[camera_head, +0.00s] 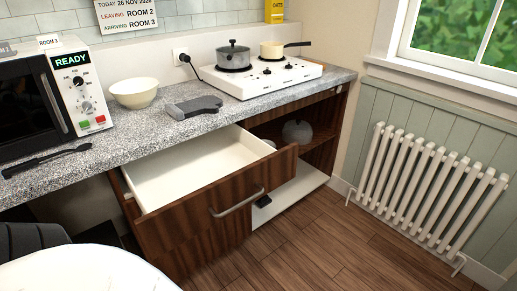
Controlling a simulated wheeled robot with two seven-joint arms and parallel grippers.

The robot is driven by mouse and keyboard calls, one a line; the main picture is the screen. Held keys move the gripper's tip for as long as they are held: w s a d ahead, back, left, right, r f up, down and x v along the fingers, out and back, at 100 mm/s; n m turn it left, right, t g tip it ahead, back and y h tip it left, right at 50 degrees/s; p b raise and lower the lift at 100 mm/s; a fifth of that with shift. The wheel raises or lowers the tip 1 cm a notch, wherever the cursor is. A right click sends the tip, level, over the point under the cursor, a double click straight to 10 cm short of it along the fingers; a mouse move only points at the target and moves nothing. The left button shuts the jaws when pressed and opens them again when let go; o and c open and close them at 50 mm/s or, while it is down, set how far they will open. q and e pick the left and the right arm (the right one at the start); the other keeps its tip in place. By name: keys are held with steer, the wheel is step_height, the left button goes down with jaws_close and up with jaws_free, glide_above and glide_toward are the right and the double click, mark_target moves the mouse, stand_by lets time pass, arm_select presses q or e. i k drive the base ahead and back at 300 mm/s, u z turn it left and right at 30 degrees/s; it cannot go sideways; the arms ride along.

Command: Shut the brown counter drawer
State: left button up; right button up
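The brown counter drawer (185,222) is under the grey stone counter (120,146), left of the open shelves. It is pulled well out, with its wood-grain front standing clear of the counter edge. A metal bar handle (237,203) is fixed across the front. The white inside of the drawer (195,170) shows and looks empty. Neither of my grippers can be made out in this view, and nothing is seen touching the drawer.
A white lower panel (290,196) juts out right of the drawer. Wooden floor (330,240) is clear towards the radiator (425,190).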

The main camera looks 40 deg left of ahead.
mark_target(182, 190)
steer(key=i, duration=0.95)
steer(key=u, duration=2.35)
steer(key=i, duration=0.5)
steer(key=k, duration=0.3)
steer(key=z, duration=1.5)
steer(key=i, duration=0.1)
steer(key=u, duration=0.85)
